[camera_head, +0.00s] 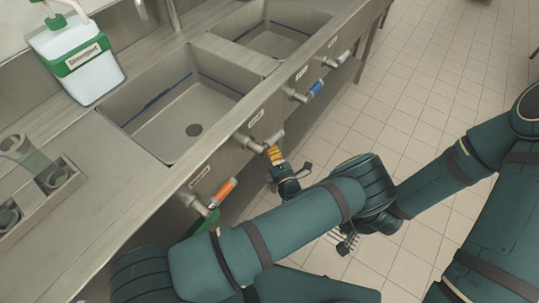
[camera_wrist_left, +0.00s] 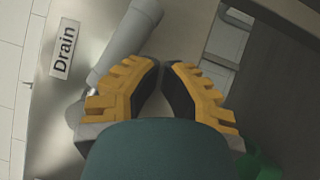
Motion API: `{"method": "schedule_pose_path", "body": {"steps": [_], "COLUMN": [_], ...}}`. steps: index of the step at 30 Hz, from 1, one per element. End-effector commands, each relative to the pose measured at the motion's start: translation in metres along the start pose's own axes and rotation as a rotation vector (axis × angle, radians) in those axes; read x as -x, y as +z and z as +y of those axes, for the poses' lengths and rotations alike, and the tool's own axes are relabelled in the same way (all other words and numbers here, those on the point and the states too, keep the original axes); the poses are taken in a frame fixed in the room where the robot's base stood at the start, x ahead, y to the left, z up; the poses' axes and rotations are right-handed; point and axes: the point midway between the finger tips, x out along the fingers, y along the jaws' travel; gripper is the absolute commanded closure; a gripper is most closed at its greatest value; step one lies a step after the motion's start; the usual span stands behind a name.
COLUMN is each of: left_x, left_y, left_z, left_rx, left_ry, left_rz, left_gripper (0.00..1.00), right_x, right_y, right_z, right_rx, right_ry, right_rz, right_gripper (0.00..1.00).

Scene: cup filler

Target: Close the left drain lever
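The left drain lever (camera_head: 273,138) has a grey handle on a stub from the counter front, below the left basin. The handle lies roughly along the front. In the left wrist view the light grey lever (camera_wrist_left: 128,42) lies just beyond the fingertips, beside a "Drain" label (camera_wrist_left: 64,48). My left gripper (camera_head: 274,154) has yellow fingers, close together and empty, right by the handle; touching or slightly apart, I cannot tell. In the left wrist view its fingertips (camera_wrist_left: 161,66) nearly meet. My right gripper (camera_head: 346,240) is low over the floor, partly hidden by my left arm.
An orange-handled lever (camera_head: 223,191) sits to the left of the drain lever. A blue-handled lever (camera_head: 314,89) and another grey lever (camera_head: 343,58) are further right. The left basin (camera_head: 170,112) is empty. A soap dispenser (camera_head: 78,62) stands behind. The tiled floor (camera_head: 430,85) is clear.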

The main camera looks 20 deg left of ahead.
Motion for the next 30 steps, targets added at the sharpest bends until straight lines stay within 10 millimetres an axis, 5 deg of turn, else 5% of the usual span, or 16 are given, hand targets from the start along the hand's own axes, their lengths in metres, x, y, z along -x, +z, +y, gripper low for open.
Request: {"method": "schedule_pose_path", "body": {"steps": [30], "left_x": [-0.013], "left_y": [0.018], "left_z": [0.02], "left_rx": [0.111], "left_ry": [0.079], "left_rz": [-0.003], "left_gripper": [1.0], "right_x": [0.0], "right_y": [0.0], "right_z": [0.0], "right_rx": [0.0], "right_ry": [0.0], "right_rz": [0.0], "right_gripper": [0.53]}}
